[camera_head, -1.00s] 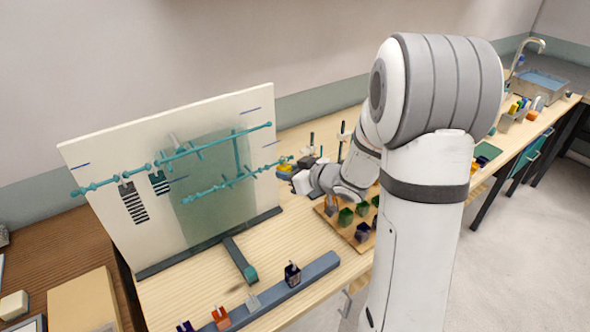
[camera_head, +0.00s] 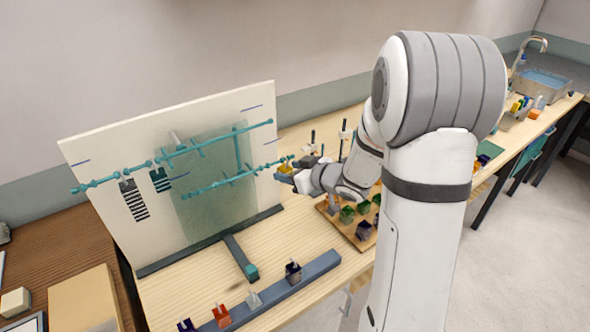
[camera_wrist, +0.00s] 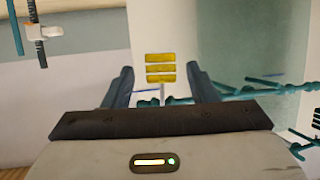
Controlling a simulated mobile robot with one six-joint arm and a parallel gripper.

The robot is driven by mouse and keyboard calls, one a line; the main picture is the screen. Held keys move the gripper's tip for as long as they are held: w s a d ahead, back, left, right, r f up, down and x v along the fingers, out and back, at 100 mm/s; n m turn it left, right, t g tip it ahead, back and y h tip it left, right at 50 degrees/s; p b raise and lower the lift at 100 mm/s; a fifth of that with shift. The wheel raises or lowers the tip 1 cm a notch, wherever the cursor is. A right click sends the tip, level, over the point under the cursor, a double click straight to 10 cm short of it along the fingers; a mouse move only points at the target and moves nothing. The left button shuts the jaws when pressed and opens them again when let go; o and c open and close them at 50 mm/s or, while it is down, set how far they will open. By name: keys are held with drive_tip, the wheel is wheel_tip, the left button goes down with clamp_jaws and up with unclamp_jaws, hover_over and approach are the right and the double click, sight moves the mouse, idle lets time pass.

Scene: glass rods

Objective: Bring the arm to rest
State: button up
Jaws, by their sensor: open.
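My gripper (camera_wrist: 162,88) is open in the wrist view, its two dark fingers apart. Between the fingertips, and seemingly beyond them, I see a small block of yellow bars (camera_wrist: 160,70) in front of the white board; I cannot tell its exact distance. In the head view my gripper (camera_head: 287,170) is beside the right end of the lower teal glass rod (camera_head: 225,181), near the right edge of the white upright board (camera_head: 110,160). My arm reaches there from the right and hides part of the bench. Nothing is clearly held.
A wooden tray (camera_head: 352,236) with green and dark pieces lies beneath my arm. A blue-grey rail (camera_head: 322,267) with several small clips runs along the bench front. Thin dark stands rise behind my gripper. A sink (camera_head: 540,85) is at the far right.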

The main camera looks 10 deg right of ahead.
drive_tip(key=s+d+r+m+h, duration=0.5)
drive_tip(key=s+d+r+h, duration=0.3)
drive_tip(key=s+d+h, duration=0.15)
drive_tip(key=s+a+m+g+y, duration=0.1)
drive_tip(key=s+a+g, duration=0.2)
drive_tip(key=s, duration=0.6)
drive_tip(key=s+a+g+y, duration=0.1)
drive_tip(key=s+a+g, duration=0.3)
drive_tip(key=s, duration=0.6)
drive_tip(key=shift+s+a+f+m+g, duration=0.15)
drive_tip(key=shift+s+f+m+g, duration=0.1)
drive_tip(key=shift+f+m+g, duration=0.15)
